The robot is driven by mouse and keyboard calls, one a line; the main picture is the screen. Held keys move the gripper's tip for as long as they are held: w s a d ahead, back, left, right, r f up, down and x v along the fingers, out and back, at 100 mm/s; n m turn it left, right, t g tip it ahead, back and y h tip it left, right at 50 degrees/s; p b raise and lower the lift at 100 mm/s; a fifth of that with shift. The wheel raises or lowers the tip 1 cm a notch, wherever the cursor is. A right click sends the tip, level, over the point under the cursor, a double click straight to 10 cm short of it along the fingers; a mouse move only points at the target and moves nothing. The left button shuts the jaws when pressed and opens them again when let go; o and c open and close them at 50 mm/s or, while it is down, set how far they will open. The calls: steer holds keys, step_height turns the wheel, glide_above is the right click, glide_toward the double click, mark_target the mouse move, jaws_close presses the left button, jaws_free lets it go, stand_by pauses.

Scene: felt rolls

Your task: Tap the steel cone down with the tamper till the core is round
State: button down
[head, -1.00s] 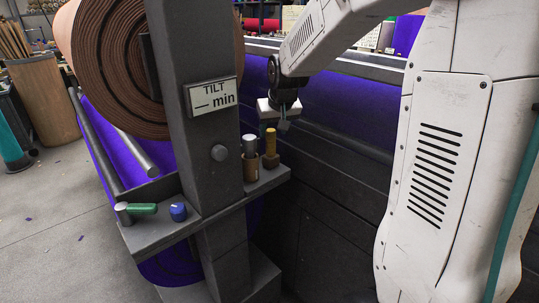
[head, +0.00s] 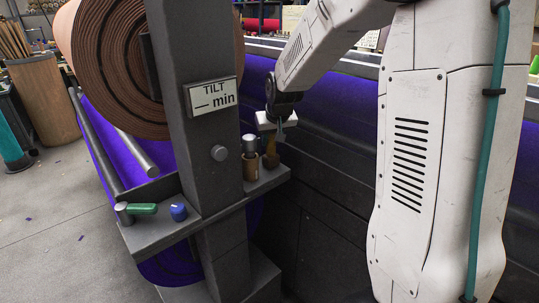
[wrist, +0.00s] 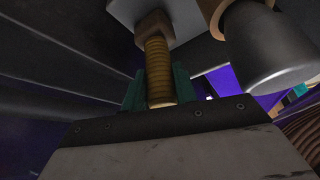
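The tamper, with a ribbed yellow handle and a brown head, stands on the dark shelf (head: 262,182) in the head view (head: 271,160). In the wrist view its handle (wrist: 158,70) points toward the camera. My gripper (head: 278,136) is over the tamper, its teal fingers (wrist: 158,88) on both sides of the handle. I cannot tell whether they press on it. The steel cone (head: 249,143) sits in the top of the brown core (head: 250,166), just left of the tamper. It shows large in the wrist view (wrist: 266,50). The core's rim is mostly hidden.
A grey post (head: 190,120) with a "TILT min" sign (head: 212,96) rises left of the core. A green-handled tool (head: 140,209) and a blue knob (head: 178,212) are on the shelf's left part.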

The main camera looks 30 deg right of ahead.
steer(key=shift+r, duration=0.2)
steer(key=shift+r, duration=1.85)
steer(key=shift+r, duration=0.2)
step_height(320, 180, up, 11)
steer(key=n, duration=0.2)
glide_above(263, 156)
steer(key=s+a+r+n+y, duration=0.3)
steer(key=a+r+n, duration=0.3)
steer(key=r, duration=0.3)
steer(key=shift+s+r+n+g+y, duration=0.3)
steer(key=shift+s+n+y, duration=0.1)
steer(key=shift+n+y, duration=0.2)
steer(key=shift+f, duration=0.1)
